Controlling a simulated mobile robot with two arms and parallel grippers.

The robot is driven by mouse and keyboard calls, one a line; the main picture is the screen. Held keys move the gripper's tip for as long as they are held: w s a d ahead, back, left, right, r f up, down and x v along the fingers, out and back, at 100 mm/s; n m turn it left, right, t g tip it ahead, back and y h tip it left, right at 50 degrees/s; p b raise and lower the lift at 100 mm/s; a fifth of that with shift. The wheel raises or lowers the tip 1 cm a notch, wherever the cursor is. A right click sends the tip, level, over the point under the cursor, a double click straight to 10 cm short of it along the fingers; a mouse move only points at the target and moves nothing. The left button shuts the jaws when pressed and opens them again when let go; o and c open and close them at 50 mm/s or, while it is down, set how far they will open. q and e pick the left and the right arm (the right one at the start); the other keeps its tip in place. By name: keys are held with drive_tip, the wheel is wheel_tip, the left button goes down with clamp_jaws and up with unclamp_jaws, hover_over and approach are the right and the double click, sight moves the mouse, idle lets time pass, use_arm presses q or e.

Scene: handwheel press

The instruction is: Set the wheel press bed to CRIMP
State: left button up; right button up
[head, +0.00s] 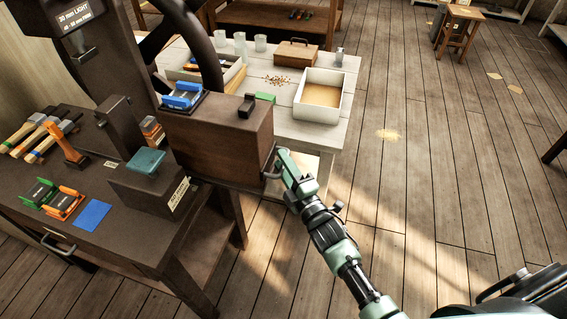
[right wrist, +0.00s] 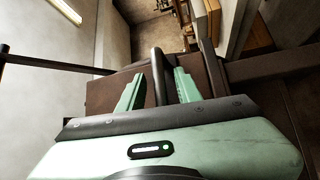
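The wheel press stands on the dark bench at left, with a dark handwheel (head: 208,62) partly cut off by the top edge. A brown block (head: 222,135), perhaps its bed, has a grey bar handle (head: 270,170) on its right end. A blue tool piece (head: 183,96) sits on the block's left part. My right gripper (head: 283,164) is at this handle. In the right wrist view, the handle (right wrist: 157,75) stands between the two green fingers (right wrist: 159,88), with gaps on both sides. No CRIMP mark is readable. My left gripper is out of view.
The dark bench (head: 35,205) holds hammers (head: 38,133), green and orange pieces, a blue square (head: 91,214) and a dark box with a teal top (head: 146,162). A white table (head: 340,65) with a tray (head: 322,95) stands behind.

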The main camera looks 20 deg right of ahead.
clamp_jaws()
drive_tip(key=shift+f, duration=0.1)
idle(1.2)
